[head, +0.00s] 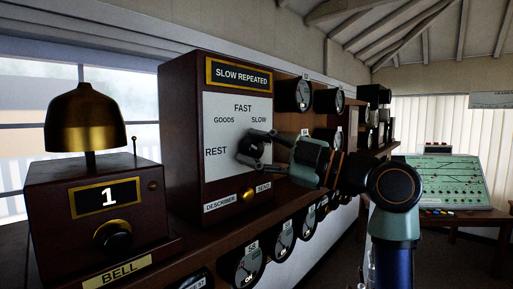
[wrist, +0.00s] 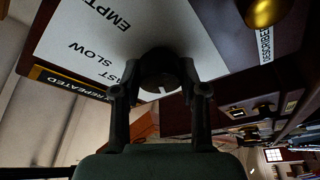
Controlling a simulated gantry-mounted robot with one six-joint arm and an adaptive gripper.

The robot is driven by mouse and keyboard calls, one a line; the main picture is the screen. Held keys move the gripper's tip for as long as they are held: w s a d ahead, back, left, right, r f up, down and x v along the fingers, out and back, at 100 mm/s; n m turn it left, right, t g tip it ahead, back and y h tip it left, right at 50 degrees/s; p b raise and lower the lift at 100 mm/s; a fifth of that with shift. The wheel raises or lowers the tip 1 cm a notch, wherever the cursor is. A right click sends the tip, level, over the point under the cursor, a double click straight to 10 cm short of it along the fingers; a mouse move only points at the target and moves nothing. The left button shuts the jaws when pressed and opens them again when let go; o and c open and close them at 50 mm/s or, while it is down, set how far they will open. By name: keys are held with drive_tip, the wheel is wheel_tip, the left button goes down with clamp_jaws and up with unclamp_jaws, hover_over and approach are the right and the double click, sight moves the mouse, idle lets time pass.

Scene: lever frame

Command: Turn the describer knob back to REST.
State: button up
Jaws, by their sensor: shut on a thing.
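The describer (head: 182,140) is a dark red wooden box with a white dial plate and a "SLOW REPEATED" plate on top. Its dial reads REST at left, GOODS upper left, FAST at top, SLOW upper right; EMPTY shows in the wrist view. The dark round knob (wrist: 158,66) sits between the fingers of my gripper (wrist: 161,78), which is shut on it from both sides. A short pale mark shows on the knob's face; which label it points to I cannot tell. In the head view my gripper (head: 258,148) covers most of the knob and the dial's right side.
A brass send button (head: 245,195) sits below the dial. A bell box (head: 108,205) with a brass dome stands at left. Round black instruments (head: 293,95) hang behind on the right, and several more line the shelf front below. A green track panel (head: 450,180) stands farther right.

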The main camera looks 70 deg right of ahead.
drive_tip(key=n+g, duration=0.1)
drive_tip(key=n, duration=0.1)
drive_tip(key=n+y+p, duration=0.1)
drive_tip(key=n, duration=0.2)
drive_tip(key=shift+g, duration=0.4)
drive_tip(key=shift+f+n, duration=0.1)
drive_tip(key=shift+n, duration=0.2)
drive_tip(key=o, duration=1.1)
drive_tip(key=shift+o, duration=0.2)
drive_tip(key=shift+s, duration=0.1)
drive_tip(key=s, duration=1.1)
drive_tip(key=shift+s+f, duration=0.15)
drive_tip(key=shift+s, duration=0.25)
drive_tip(key=shift+d, duration=0.1)
